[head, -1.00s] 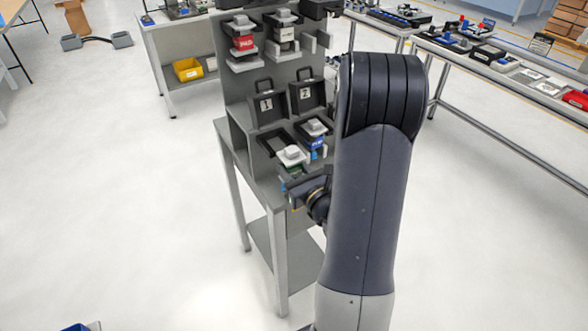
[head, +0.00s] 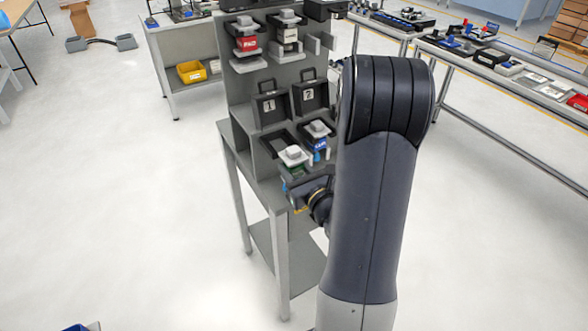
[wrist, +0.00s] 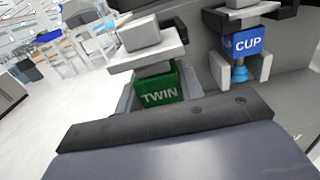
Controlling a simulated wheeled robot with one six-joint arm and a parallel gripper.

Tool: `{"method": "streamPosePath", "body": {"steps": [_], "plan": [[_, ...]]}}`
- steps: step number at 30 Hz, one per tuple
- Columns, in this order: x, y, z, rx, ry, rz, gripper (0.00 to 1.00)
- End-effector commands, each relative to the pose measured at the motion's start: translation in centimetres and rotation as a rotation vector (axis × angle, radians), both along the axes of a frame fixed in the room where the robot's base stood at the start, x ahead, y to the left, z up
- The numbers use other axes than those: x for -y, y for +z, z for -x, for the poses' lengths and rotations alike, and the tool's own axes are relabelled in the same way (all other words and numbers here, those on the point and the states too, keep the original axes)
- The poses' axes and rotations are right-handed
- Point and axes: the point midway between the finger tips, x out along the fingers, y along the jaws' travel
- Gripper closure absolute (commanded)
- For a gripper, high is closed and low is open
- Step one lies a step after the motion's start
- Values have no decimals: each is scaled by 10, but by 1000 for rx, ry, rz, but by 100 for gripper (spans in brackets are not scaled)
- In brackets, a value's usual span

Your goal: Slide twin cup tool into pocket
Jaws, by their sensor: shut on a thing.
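The twin cup tool (wrist: 158,88) has a green body marked TWIN and a stepped grey top. In the head view, it (head: 293,156) is at the front of the grey rack's lower level. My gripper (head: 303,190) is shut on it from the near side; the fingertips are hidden. Light grey pocket walls (wrist: 127,104) show beside the green body in the wrist view. I cannot tell how deep the tool is between them. The tool looks slightly tilted in the wrist view, as does its surroundings.
A blue CUP tool (wrist: 243,43) sits in the neighbouring pocket to the right, close by. Two black lids marked 1 (head: 270,107) and 2 (head: 308,97) stand open behind. A red tool (head: 249,42) and a white tool (head: 287,36) are on the upper level.

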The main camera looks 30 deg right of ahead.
Motion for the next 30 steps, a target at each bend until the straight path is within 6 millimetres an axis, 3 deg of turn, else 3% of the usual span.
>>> {"method": "streamPosePath", "body": {"steps": [30], "plan": [[-1, 0, -21, 1, 1, 0, 100]]}}
